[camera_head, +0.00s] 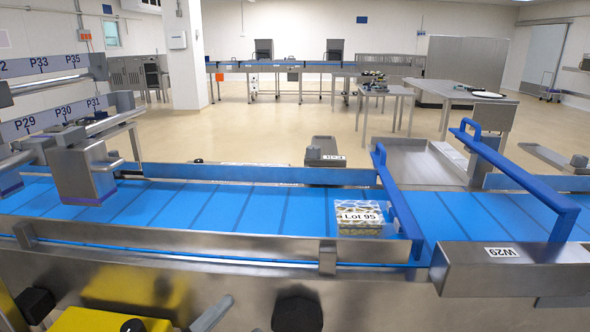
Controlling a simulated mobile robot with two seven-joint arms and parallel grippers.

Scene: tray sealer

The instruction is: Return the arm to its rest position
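Neither of my grippers can be made out in the head view, and no rest position is marked in it. No gripper touches the tray.
A steel rail (180,240) runs along the belt's near side. A steel box labelled W29 (510,265) and a raised blue bar (515,175) stand at right. Steel machine parts (85,165) overhang the belt at left. A yellow object (95,322) is at bottom left. Open floor lies beyond.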

